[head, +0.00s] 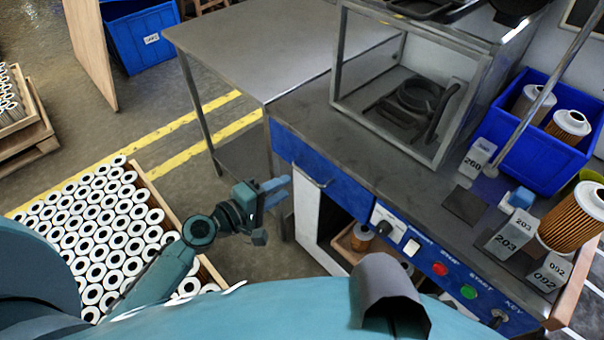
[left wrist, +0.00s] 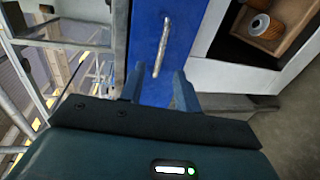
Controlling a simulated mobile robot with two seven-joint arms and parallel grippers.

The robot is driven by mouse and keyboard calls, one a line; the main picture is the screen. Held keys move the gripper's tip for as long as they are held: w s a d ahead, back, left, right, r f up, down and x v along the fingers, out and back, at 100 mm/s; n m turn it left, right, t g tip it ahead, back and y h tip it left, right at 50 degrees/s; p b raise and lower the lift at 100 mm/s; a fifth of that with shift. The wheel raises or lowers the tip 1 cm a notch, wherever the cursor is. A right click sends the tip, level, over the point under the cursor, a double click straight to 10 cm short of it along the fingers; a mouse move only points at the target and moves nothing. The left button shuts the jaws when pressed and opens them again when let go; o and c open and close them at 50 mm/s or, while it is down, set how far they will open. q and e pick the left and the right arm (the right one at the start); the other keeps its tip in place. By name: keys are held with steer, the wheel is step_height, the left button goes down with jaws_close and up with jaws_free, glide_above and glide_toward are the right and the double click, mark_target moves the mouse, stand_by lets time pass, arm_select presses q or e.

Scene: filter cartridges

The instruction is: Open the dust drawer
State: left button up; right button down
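The dust drawer is the blue front (head: 335,178) under the left part of the metal bench, and it looks shut, flush with the bench. Its metal bar handle (head: 311,174) also shows in the left wrist view (left wrist: 162,47), standing out from the blue front. My left gripper (head: 277,190) is just left of the handle. In the left wrist view its two fingers (left wrist: 160,88) are apart, with the lower end of the handle ahead between them. They do not appear closed on it. My right gripper is not in view.
Below the drawer, a white cabinet door (head: 308,218) stands open, with a wooden box (head: 352,243) holding a cartridge inside. A control panel (head: 440,268) with buttons is to the right. A pallet of white cartridges (head: 168,205) stands on the left. Floor before the bench is clear.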

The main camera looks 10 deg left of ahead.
mark_target(305, 176)
arm_select(q)
steer(key=x, duration=0.7)
steer(key=shift+c, duration=0.5)
jaws_close()
